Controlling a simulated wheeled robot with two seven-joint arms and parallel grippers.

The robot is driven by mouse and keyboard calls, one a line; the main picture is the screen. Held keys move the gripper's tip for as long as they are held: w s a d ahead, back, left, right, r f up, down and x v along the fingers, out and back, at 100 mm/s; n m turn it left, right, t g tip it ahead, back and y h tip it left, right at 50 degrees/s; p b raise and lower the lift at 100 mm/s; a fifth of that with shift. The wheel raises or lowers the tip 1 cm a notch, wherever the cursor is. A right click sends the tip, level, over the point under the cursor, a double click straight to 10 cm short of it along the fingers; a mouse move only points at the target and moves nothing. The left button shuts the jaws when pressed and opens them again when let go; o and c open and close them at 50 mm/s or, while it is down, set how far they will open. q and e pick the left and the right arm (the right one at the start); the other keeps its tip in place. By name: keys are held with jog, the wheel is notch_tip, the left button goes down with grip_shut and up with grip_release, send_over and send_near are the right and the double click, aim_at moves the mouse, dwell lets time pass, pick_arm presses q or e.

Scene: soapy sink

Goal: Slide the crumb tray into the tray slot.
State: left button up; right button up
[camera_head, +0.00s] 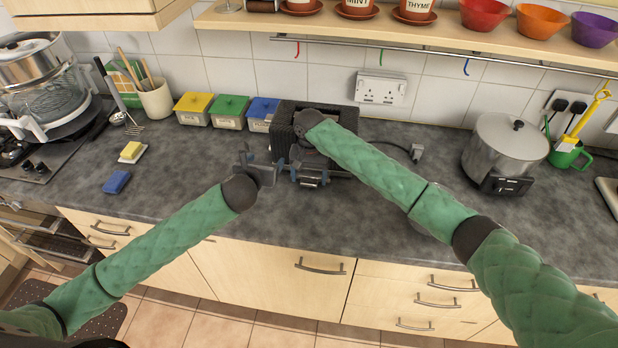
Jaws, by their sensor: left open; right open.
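A dark toaster-like appliance with a ribbed surface (284,118) stands against the back wall, partly covered by my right arm. My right gripper (310,181) is open and points down just in front of its lower front side. My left gripper (257,163) is open and empty, a little left of the appliance's front and above the counter. I cannot make out the crumb tray for certain; it may be hidden by my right gripper. The tray slot is hidden too.
Yellow, green and blue lidded boxes (229,110) stand left of the appliance. A blue sponge (117,182) and a yellow sponge (131,150) lie further left. A steel pot (505,148) stands at right. The front counter (350,220) is clear.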

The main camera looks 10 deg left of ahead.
notch_tip(320, 180, up, 11)
jog(key=shift+w, duration=0.4)
